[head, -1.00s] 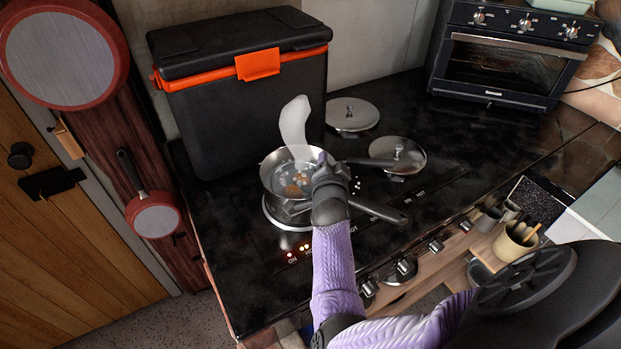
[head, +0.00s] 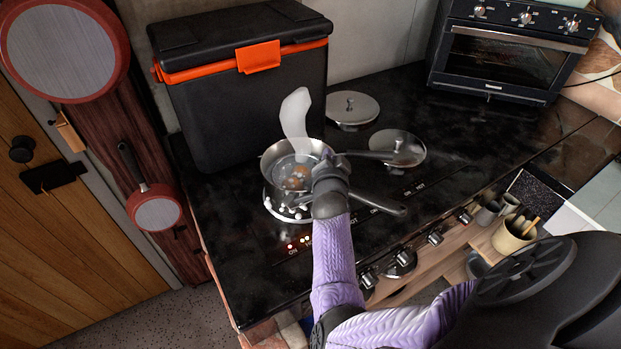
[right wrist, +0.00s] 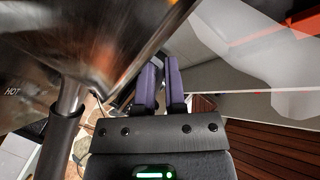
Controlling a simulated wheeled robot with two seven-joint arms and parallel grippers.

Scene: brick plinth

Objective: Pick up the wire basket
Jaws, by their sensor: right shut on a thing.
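I cannot make out a wire basket in either view. A metal saucepan (head: 268,176) stands on the lit hob, with brown and orange pieces inside it. Two handles reach right from around it, a dark one (head: 372,155) and a lower one (head: 385,206). My right gripper (head: 328,160) is at the saucepan's right rim. In the right wrist view its purple fingers (right wrist: 160,84) are close together beside a large blurred metal surface (right wrist: 100,40). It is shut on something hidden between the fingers. My left gripper is out of view.
A black cooler (head: 250,110) with an orange latch stands behind the saucepan. A white translucent shape, like steam, rises above the saucepan. An oven stands at back right.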

